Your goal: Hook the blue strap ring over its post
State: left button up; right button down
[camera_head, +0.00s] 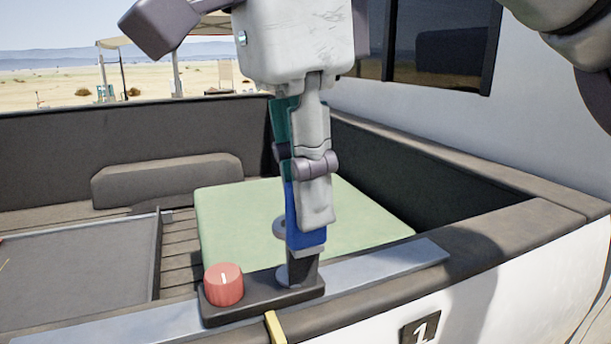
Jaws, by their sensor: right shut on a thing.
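My right gripper (308,218) comes down from the top centre and is shut on the blue strap (304,238). The strap's blue lower part shows beside and below the fingertip; a teal piece (285,115) shows higher up behind the finger. A short dark post (302,270) stands on a black base plate (258,306) directly under the strap's lower end. A grey disc (279,229) shows just left of the strap. I cannot make out the strap's ring or tell whether it is around the post. My left gripper is not in view.
A red knob (223,284) sits on the base plate's left end. The plate rests on a grey metal strip (390,262) along the truck bed's side wall. A pale green panel (235,212) lies behind. A dark tray (75,270) is at left.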

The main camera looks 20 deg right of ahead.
aim_at(307, 244)
jog(key=shift+f, duration=0.2)
dwell(0.3)
jog(key=shift+f+b, duration=0.45)
jog(key=shift+f, duration=0.1)
jog(key=shift+f, duration=0.2)
dwell(0.3)
jog(key=shift+f+b, duration=0.55)
jog(key=shift+f, duration=0.2)
jog(key=shift+f, duration=0.4)
dwell(0.5)
jog(key=c, duration=1.1)
grip_release()
jog(key=shift+s, duration=0.1)
